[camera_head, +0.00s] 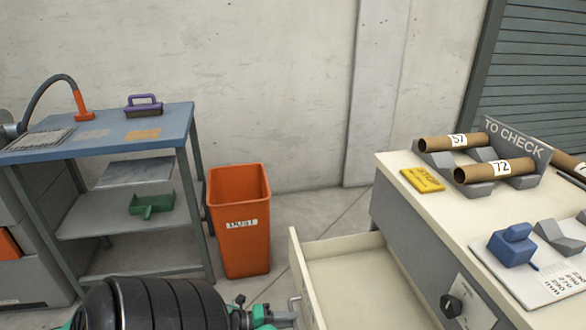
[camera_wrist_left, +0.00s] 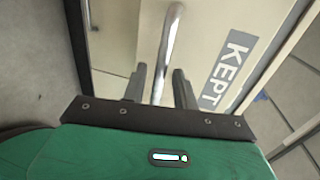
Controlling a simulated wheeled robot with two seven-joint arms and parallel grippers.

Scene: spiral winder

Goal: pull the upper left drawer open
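The drawer (camera_head: 340,276) stands pulled out from the left side of the cream-topped cabinet (camera_head: 392,225); the part of its inside that shows is empty. Its front panel carries a metal bar handle (camera_head: 294,303). In the left wrist view the handle (camera_wrist_left: 168,50) runs between the two dark fingers of my left gripper (camera_wrist_left: 160,82), with a gap on each side, beside a "KEPT" label (camera_wrist_left: 229,68). In the head view my left gripper (camera_head: 288,319) is at the bottom edge by the handle, partly cut off. My right gripper is not in view.
An orange dust bin (camera_head: 240,250) stands left of the drawer. A blue-topped bench (camera_head: 90,138) is farther left. Some floor shows between bin and drawer.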

